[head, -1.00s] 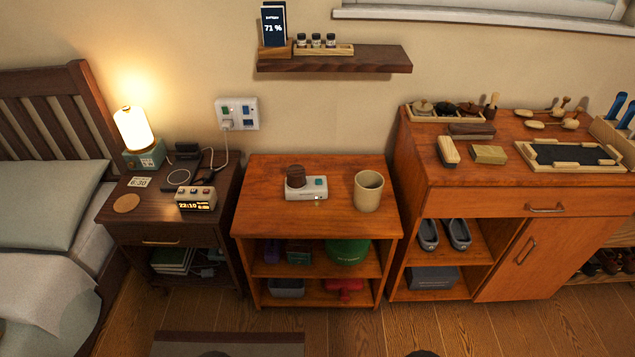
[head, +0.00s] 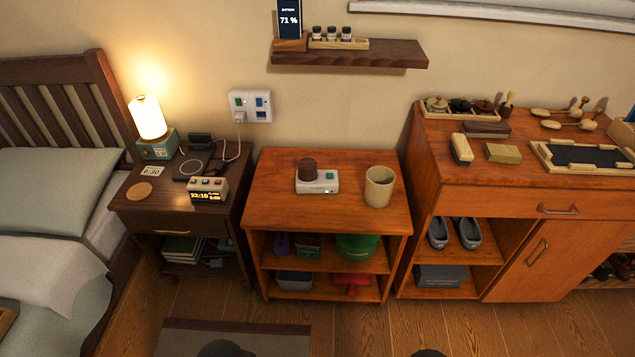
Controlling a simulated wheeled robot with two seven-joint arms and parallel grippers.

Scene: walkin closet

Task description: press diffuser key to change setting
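The diffuser (head: 317,182) stands on top of the middle orange-brown cabinet. It has a white base with a dark brown ribbed top at its left. A teal-green key (head: 325,175) shows on the upper right of the base, and a small light shows on its front edge. Nothing touches the diffuser or covers the key. Neither of my grippers can be made out in the head view; only dark rounded shapes show at the bottom edge.
A beige cup (head: 379,187) stands right of the diffuser on the same cabinet (head: 280,209). A wall shelf (head: 350,53) hangs above and behind it. A nightstand (head: 135,208) with a lit lamp (head: 148,119) is at left. A taller cabinet (head: 465,197) is at right.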

